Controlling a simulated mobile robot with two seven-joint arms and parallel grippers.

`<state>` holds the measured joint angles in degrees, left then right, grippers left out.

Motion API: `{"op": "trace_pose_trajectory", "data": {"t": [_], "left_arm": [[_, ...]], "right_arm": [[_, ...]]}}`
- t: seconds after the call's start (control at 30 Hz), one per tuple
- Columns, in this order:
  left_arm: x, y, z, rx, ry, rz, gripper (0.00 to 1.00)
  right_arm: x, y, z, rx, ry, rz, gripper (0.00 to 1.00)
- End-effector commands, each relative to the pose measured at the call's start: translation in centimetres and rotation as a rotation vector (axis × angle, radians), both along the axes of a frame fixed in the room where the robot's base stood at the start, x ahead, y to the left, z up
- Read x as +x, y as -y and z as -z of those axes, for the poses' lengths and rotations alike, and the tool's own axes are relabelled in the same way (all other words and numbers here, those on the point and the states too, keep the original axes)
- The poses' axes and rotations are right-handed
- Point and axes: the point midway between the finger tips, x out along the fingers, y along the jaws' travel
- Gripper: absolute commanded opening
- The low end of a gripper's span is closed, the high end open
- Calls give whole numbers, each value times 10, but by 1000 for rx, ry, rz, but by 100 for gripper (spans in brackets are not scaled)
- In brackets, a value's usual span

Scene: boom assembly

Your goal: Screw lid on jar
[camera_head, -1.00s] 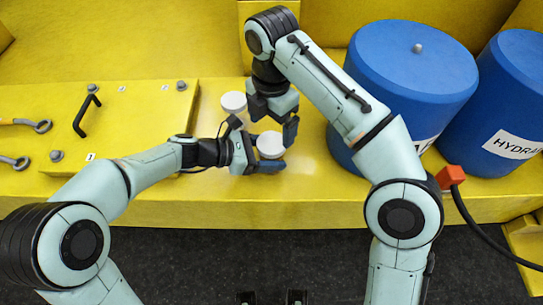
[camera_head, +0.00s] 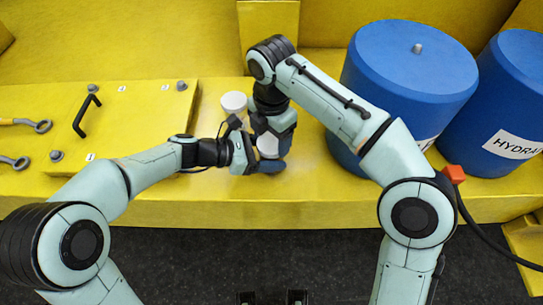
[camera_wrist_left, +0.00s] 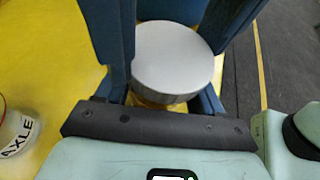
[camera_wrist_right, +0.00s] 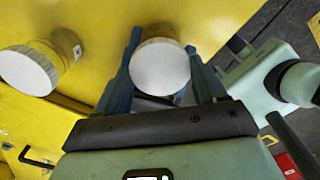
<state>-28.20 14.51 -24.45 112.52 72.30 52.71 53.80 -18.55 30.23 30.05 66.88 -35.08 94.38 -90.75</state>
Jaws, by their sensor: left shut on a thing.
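A jar with a white lid (camera_head: 267,146) is held upright low over the yellow bench. In the left wrist view, the round lid (camera_wrist_left: 172,58) sits between my blue fingers, and the jar body below is mostly hidden. My left gripper (camera_head: 262,160) is shut on this jar from the side. My right gripper (camera_head: 273,138) points down over the lid. In the right wrist view, its fingers stand apart on both sides of the lid (camera_wrist_right: 160,67). Whether they touch it is hard to see. How tightly the lid sits on the jar cannot be seen.
A second white-lidded jar (camera_head: 234,102) stands just behind; its label reads AXLE in the left wrist view (camera_wrist_left: 18,133). Blue drums (camera_head: 410,75) stand at the right. A yellow plate with a black handle (camera_head: 87,112) lies left. The bench front edge (camera_head: 330,214) is close.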

Motion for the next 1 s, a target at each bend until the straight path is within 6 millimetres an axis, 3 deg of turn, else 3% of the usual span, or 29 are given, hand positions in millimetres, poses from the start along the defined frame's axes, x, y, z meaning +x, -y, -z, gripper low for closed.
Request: {"op": "trace_pose_trajectory", "data": {"t": [0.23, 0.7, 0.83, 1.0], "left_arm": [[1, 0, -1, -1, 1, -2, 0], [1, -1, -1, -1, 0, -3, 0], [1, -1, -1, -1, 0, -3, 0], [1, -1, -1, -1, 0, -3, 0]], "right_arm": [[0, 0, 0, -2, 1, 123, 34], [-1, 0, 1, -1, 1, 1167, 34], [-1, 0, 1, -1, 1, 1343, 34], [-1, 0, 1, -2, 0, 1414, 34]]}}
